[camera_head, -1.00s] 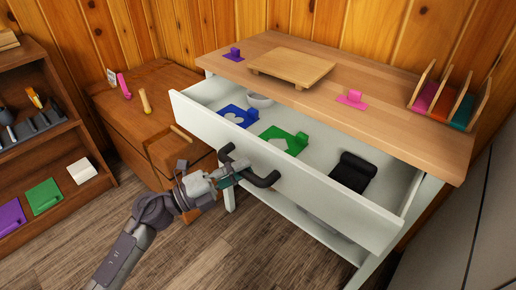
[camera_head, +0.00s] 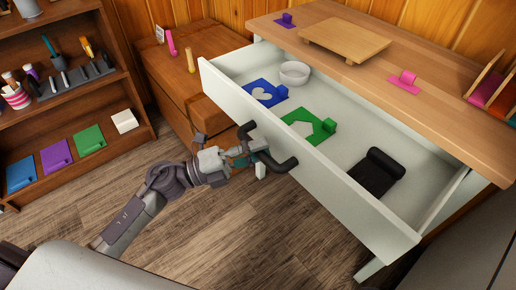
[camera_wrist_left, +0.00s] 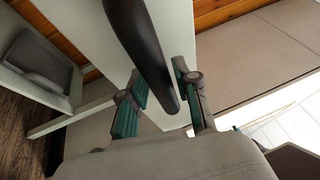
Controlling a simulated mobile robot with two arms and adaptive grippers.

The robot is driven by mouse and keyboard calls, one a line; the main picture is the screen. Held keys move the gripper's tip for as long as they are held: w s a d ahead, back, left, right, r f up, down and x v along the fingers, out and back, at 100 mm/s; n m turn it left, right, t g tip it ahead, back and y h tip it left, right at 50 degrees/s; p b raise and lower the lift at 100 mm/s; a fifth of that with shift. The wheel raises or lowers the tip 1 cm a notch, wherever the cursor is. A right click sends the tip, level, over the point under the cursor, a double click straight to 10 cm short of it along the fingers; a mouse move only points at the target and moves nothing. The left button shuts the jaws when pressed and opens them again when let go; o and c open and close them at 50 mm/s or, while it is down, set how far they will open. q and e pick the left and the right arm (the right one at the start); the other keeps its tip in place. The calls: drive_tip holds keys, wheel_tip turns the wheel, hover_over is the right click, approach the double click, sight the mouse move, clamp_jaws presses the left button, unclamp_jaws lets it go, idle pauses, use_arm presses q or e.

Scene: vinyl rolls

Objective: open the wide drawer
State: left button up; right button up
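The wide white drawer (camera_head: 300,150) under the wooden tabletop is pulled well out, with its inside showing. Its black bar handle (camera_head: 270,157) is on the front panel. My left gripper (camera_head: 257,158) is at this handle. My right gripper is in neither view.
The drawer holds a white bowl (camera_head: 295,72), a blue piece (camera_head: 265,92), a green piece (camera_head: 312,127) and a black roll (camera_head: 378,170). A brown cabinet (camera_head: 190,85) stands left of the drawer. A shelf (camera_head: 70,120) is farther left. The floor (camera_head: 225,235) before the drawer is clear.

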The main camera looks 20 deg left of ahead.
use_arm(q)
drive_tip(key=shift+o, duration=0.8)
drive_tip(key=v, duration=1.2)
drive_tip(key=shift+w, duration=0.1)
